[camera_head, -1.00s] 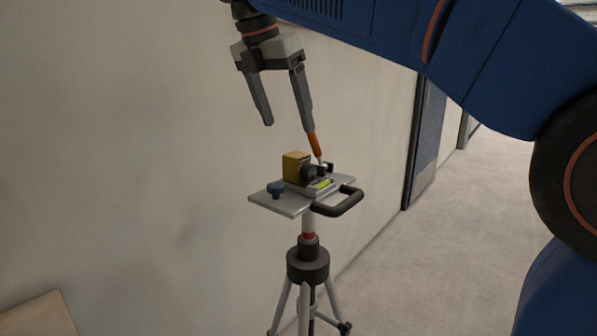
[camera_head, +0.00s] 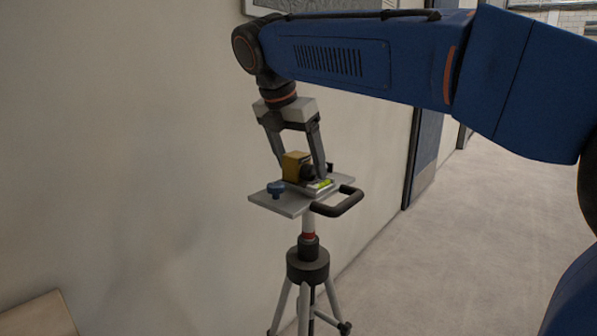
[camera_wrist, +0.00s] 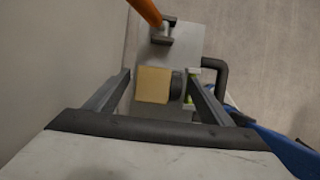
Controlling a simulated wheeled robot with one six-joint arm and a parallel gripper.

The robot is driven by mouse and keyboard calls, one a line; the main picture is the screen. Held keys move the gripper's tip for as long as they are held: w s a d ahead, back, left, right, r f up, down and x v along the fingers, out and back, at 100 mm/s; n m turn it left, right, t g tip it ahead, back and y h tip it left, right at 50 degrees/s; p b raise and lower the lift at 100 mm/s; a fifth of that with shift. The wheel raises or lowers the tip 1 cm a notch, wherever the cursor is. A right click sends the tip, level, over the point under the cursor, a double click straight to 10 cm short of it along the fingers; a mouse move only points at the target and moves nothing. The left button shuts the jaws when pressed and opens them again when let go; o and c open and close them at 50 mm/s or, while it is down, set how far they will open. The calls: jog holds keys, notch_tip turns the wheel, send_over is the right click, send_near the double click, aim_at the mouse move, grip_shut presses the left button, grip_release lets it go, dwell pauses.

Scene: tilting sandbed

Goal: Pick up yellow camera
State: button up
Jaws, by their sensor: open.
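The yellow camera (camera_head: 294,165), a small box with a black lens, sits on a grey plate (camera_head: 291,207) on top of a tripod (camera_head: 308,264). My gripper (camera_head: 301,172) points down over it, with one finger on each side of the camera. It is open. In the wrist view the camera (camera_wrist: 153,85) shows between the two fingers (camera_wrist: 160,86), its lens towards the right finger. I cannot tell whether either finger touches it.
A blue knob (camera_head: 276,189), a green level (camera_head: 322,184) and a black handle (camera_head: 338,203) are on the plate. In the wrist view an orange stick (camera_wrist: 146,11) stands near a dark bracket (camera_wrist: 163,32). A wall is close behind on the left; open floor lies on the right.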

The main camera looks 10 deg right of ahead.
jog(key=shift+f, duration=0.2)
jog(key=shift+r, duration=0.1)
jog(key=c, duration=1.5)
